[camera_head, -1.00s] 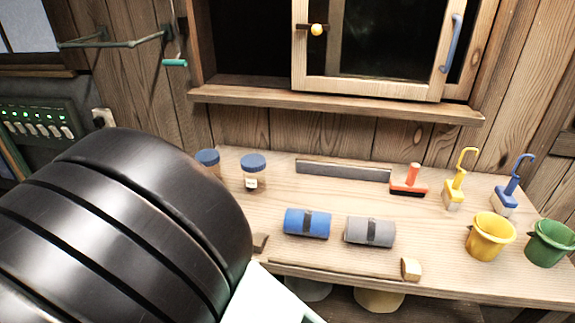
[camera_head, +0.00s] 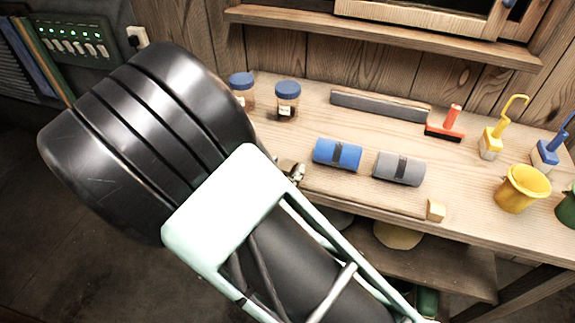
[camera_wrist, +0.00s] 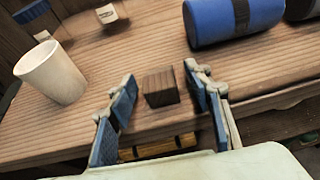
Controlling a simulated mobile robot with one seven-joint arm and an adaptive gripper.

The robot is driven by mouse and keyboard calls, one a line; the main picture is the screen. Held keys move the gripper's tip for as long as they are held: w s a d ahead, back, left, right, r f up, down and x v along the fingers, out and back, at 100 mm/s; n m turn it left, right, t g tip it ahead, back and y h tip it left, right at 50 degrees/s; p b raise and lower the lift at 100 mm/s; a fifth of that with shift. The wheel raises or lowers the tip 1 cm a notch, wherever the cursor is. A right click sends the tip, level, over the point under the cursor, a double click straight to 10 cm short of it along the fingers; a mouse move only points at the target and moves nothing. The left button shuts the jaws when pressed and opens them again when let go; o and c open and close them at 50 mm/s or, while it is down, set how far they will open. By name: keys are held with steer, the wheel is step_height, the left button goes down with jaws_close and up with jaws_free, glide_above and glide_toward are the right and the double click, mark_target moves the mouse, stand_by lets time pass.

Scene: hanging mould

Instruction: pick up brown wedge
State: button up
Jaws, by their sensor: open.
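The brown wedge (camera_wrist: 160,88) is a small dark wooden block on the bench near its front edge, in the wrist view. My gripper (camera_wrist: 160,80) is open, with its blue-padded fingers on either side of the wedge and gaps showing on both sides. I cannot tell how far the fingertips are above the bench. In the head view, only a little of my gripper (camera_head: 292,171) shows past my arm, at the bench's front edge. The wedge cannot be made out there, behind my arm and gripper.
A blue roll (camera_head: 337,154) and a grey roll (camera_head: 399,168) lie to the right. A pale wooden block (camera_head: 436,210) sits at the front edge. A white cup (camera_wrist: 50,73) stands left of the wedge. Blue-lidded jars (camera_head: 287,98) stand behind. The wooden bench (camera_head: 325,193) has several tools farther right.

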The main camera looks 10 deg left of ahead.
steer(key=c, duration=1.1)
steer(key=shift+o, duration=0.2)
steer(key=shift+r, duration=0.1)
